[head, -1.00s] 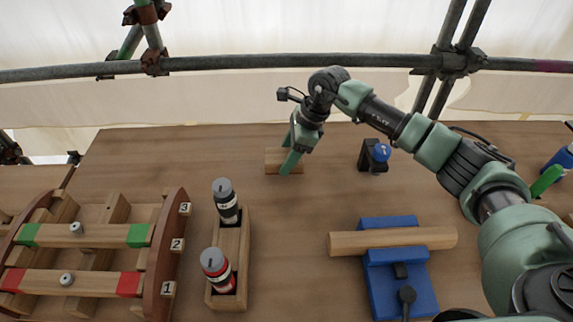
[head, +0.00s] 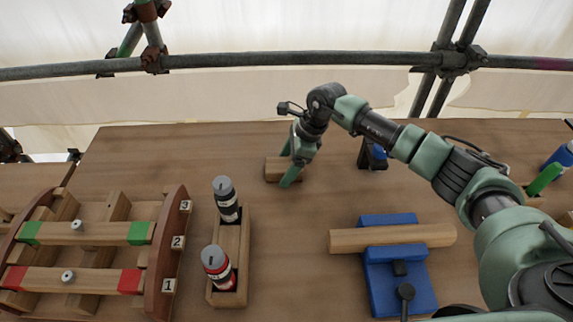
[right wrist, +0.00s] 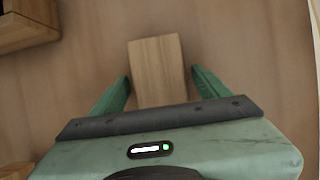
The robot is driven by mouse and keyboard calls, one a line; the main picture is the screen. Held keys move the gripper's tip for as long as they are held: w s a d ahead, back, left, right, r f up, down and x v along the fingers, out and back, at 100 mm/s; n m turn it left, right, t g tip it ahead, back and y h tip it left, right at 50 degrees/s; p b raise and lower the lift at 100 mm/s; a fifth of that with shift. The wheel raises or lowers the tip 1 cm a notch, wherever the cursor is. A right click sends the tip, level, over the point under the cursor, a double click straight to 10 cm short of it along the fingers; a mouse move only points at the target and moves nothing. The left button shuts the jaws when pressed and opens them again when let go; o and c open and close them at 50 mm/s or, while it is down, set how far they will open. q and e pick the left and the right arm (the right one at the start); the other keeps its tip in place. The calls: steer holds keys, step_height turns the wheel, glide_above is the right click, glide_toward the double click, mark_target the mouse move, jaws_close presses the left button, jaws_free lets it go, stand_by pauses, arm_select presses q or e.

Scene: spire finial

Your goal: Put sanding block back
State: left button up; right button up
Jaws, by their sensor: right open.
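A plain wooden block, which looks like the sanding block (head: 275,170), lies on the brown bench left of centre in the head view. My right gripper (head: 287,168) reaches it from the right, with its green fingers pointing down around it. In the right wrist view the block (right wrist: 156,68) sits between the two open fingers (right wrist: 160,84), with a narrow gap on each side. The fingers hide part of the block in the head view. My left gripper is out of view.
A wooden holder (head: 228,246) with two bottles stands to the left, beside a numbered wooden rack (head: 172,240). A blue clamp (head: 385,280) carries a wooden bar (head: 345,241) at right. A black stand with a blue item (head: 372,155) is behind. Bench between is clear.

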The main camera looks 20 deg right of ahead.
steer(key=shift+r+p, duration=0.3)
steer(key=b+v, duration=0.2)
steer(key=v, duration=0.8)
steer(key=shift+d+r+b, duration=0.15)
steer(key=shift+d+b, duration=0.05)
steer(key=shift+b, duration=0.2)
steer(key=shift+s+d+r, duration=0.15)
steer(key=shift+d+r, duration=0.05)
steer(key=shift+r, duration=0.4)
